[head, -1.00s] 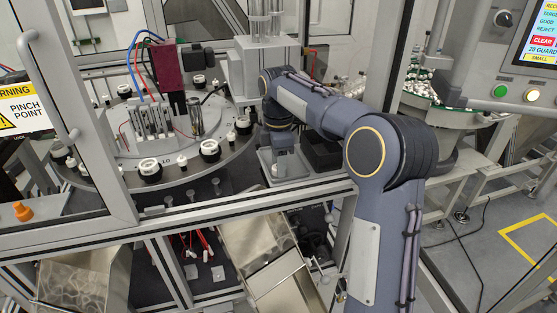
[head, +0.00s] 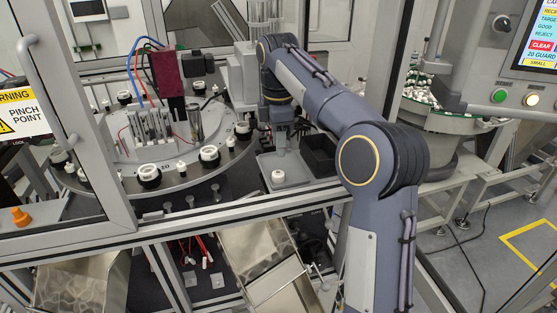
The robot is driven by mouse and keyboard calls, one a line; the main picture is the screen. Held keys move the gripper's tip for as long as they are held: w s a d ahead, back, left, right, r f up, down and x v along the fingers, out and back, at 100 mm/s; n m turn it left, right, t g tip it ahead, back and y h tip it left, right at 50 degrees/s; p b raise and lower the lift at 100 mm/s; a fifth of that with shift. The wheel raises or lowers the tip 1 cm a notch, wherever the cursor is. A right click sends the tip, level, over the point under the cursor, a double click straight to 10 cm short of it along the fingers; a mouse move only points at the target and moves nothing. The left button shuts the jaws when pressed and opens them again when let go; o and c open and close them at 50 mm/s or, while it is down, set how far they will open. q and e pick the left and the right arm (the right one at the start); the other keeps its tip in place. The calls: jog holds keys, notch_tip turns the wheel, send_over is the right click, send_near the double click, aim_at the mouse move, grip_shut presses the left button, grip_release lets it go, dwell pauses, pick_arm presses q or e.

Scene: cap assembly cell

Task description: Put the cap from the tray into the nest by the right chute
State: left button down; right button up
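A small white cap (head: 278,176) lies on a grey flat tray (head: 300,177) inside the cell. My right gripper (head: 280,148) points down above and behind the cap, apart from it. Its fingers are small and partly merge with the background, so I cannot tell whether they are open. The round dial (head: 185,182) to the left carries several dark nests with white rings. One nest (head: 209,157) is at its front right, another (head: 149,176) at its front. The right metal chute (head: 262,262) slopes below the cell's front rail. My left gripper is not in view.
A black bin (head: 319,155) stands right of the tray, close to my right arm. A maroon block (head: 166,73) stands above the dial. The open door frame (head: 105,120) is at left. The front rail (head: 235,214) runs below the tray.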

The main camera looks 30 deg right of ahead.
aim_at(277, 172)
jog(key=m, duration=0.4)
jog(key=shift+s+a+f+h+b, duration=0.15)
jog(key=shift+a+f+h+b, duration=0.15)
jog(key=shift+a+b, duration=0.1)
jog(key=m, duration=0.3)
jog(key=shift+s+a+f+h+b, duration=0.15)
jog(key=shift+h+b, duration=0.15)
jog(key=m, duration=0.5)
jog(key=shift+s+a+f+m+h+b, duration=0.15)
jog(key=shift+a+m+h+b, duration=0.15)
jog(key=shift+h+b, duration=0.1)
jog(key=m, duration=0.3)
jog(key=a+m+h+b, duration=0.1)
jog(key=m, duration=0.3)
jog(key=m+t, duration=0.1)
jog(key=m, duration=0.3)
jog(key=shift+s+a+h+b, duration=0.25)
jog(key=shift+h+b, duration=0.05)
jog(key=shift+b, duration=0.05)
jog(key=m, duration=0.4)
jog(key=shift+f+m+h, duration=0.35)
jog(key=shift+m+h, duration=0.05)
jog(key=x, duration=0.6)
jog(key=shift+w+f+p, duration=0.2)
jog(key=shift+f+p, duration=0.1)
jog(key=shift+f, duration=0.1)
jog(key=shift+a, duration=0.1)
jog(key=c, duration=0.4)
